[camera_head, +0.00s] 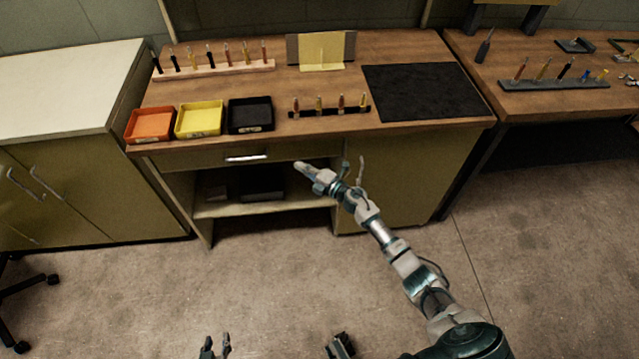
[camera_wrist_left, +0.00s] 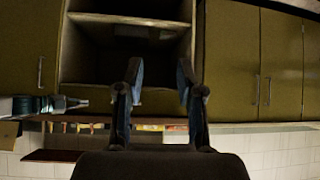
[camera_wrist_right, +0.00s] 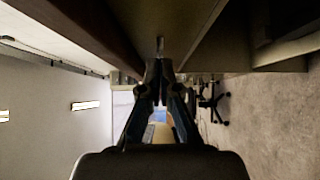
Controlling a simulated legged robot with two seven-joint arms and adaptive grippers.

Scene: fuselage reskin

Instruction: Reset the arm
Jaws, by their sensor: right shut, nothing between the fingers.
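My right arm reaches in from the lower right. Its gripper (camera_head: 305,170) is in front of the workbench, just right of and below the drawer handle (camera_head: 247,158). In the right wrist view its fingers (camera_wrist_right: 160,70) meet at the tips and are shut with nothing between them. My left gripper (camera_head: 216,346) is low at the bottom edge, well away from the bench. In the left wrist view its fingers (camera_wrist_left: 160,75) stand apart and are empty, facing the open shelf.
The workbench (camera_head: 400,52) carries orange (camera_head: 150,125), yellow (camera_head: 199,119) and black (camera_head: 250,115) trays, tool racks and a black mat (camera_head: 424,91). A white-topped cabinet (camera_head: 65,85) is at left and a second bench (camera_head: 560,105) at right. The floor (camera_head: 150,290) in front is mostly clear.

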